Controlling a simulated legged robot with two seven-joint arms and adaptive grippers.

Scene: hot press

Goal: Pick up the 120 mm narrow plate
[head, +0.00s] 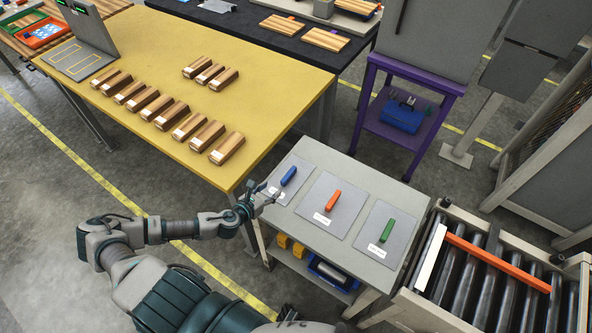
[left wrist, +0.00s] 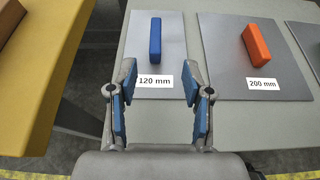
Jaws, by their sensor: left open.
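The 120 mm narrow plate (head: 303,168) is a grey sheet with a blue handle (head: 289,176), lying at the left end of the grey table. In the left wrist view the plate (left wrist: 178,28) shows ahead, with its blue handle (left wrist: 155,40) upright and a "120 mm" label (left wrist: 154,82). My left gripper (head: 271,193) is at the table's left front edge, beside the plate. In the left wrist view its fingers (left wrist: 157,80) are apart and empty, with the label seen between them and the handle beyond the tips. My right gripper is not seen.
The 200 mm plate (head: 350,203) with an orange handle lies to the right, then a plate with a green handle (head: 388,230). A yellow table (head: 250,70) with wooden blocks stands at left. A roller conveyor (head: 480,280) is at lower right.

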